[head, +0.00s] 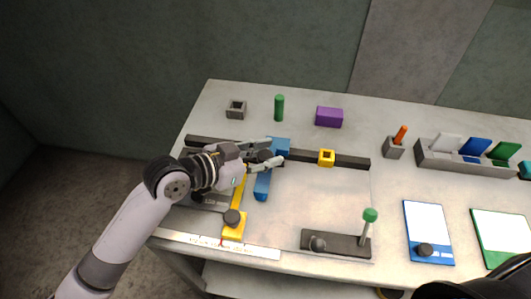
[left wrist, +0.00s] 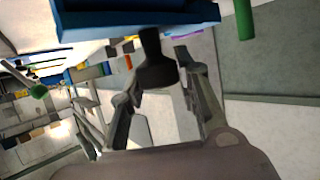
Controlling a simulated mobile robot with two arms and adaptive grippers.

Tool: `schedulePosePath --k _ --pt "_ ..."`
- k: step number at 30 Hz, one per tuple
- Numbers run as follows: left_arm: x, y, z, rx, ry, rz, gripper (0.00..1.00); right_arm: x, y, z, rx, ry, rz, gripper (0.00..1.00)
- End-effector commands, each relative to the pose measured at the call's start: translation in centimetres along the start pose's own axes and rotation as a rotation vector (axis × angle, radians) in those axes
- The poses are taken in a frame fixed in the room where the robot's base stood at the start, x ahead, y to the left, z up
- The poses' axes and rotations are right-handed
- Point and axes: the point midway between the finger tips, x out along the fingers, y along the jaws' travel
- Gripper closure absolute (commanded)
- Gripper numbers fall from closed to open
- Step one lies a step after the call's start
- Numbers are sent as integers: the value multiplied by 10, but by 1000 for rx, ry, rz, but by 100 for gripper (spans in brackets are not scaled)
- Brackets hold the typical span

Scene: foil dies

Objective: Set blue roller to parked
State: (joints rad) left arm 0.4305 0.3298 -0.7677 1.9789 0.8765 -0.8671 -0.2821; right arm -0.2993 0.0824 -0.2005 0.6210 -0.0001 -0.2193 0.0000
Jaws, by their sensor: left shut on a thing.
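The blue roller (head: 279,146) sits on a long dark rail (head: 225,143), left of a yellow block on that rail. A blue bar (head: 262,187) lies on the table in front of it. In the left wrist view the blue body (left wrist: 105,27) fills the top, with a black knob (left wrist: 152,62) standing out from it. My left gripper (head: 268,154) reaches in from the left beside the blue roller. Its fingers (left wrist: 158,80) are on both sides of the black knob and shut on it. My right gripper does not show.
A yellow block (head: 327,157) rides the rail to the right. A yellow bar with a dark knob (head: 233,222) and a dark base with a green-topped lever (head: 369,216) stand in front. A purple block (head: 329,117) and green cylinder (head: 279,108) stand behind the rail.

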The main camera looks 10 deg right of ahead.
Motion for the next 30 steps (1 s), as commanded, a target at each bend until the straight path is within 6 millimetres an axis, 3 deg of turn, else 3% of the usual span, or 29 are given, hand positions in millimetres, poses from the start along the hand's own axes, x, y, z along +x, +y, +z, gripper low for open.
schedulePosePath --k 14,20,30 --pt "4 6 -3 -3 0 3 100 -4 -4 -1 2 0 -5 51" --pt "27 32 -17 -3 1 7 100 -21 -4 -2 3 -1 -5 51" --pt "86 96 -40 -5 2 7 100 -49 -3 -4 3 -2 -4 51"
